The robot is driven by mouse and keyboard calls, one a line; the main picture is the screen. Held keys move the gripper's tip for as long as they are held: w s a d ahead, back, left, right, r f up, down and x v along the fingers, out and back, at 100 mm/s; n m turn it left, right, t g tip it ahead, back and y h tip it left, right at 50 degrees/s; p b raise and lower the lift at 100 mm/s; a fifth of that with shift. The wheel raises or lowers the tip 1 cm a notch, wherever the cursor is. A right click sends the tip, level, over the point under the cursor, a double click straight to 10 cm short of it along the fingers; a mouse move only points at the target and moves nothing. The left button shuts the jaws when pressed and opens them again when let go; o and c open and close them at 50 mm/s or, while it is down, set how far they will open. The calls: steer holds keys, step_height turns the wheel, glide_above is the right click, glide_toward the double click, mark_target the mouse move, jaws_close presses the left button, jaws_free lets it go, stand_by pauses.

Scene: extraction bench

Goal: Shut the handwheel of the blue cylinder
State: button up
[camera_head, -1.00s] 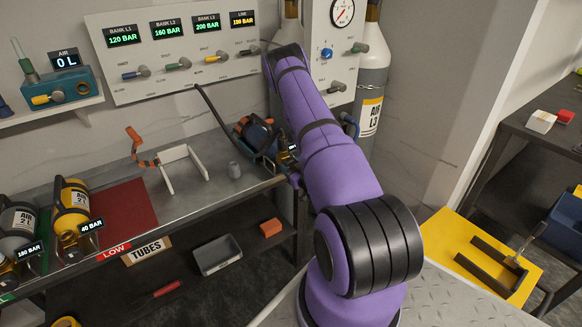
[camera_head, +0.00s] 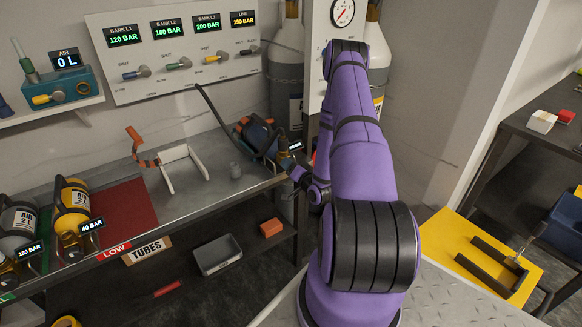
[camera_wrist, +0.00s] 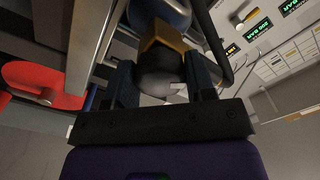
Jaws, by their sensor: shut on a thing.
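The blue cylinder (camera_head: 258,139) lies at the right end of the bench in the head view, its valve end toward my arm. In the wrist view its blue body (camera_wrist: 168,12) is at the top, with the brass valve (camera_wrist: 163,38) below it. The dark round handwheel (camera_wrist: 158,74) sits between the two fingers of my gripper (camera_wrist: 163,86). My gripper is shut on the handwheel. In the head view my gripper (camera_head: 290,166) is at the cylinder's valve end, small and partly hidden; the handwheel is not clear there.
A black hose (camera_head: 215,108) runs down beside the cylinder. Yellow (camera_head: 72,205) and grey (camera_head: 18,225) cylinders are at far left. A red thing (camera_wrist: 45,82) is left in the wrist view.

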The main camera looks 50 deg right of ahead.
steer(key=m, duration=0.6)
steer(key=shift+a+m, duration=0.15)
steer(key=shift+m, duration=0.15)
stand_by(0.3)
steer(key=o, duration=0.9)
steer(key=shift+o, duration=0.2)
steer(key=shift+s, duration=0.1)
steer(key=v, duration=1)
steer(key=shift+s, duration=0.25)
steer(key=shift+a, duration=0.1)
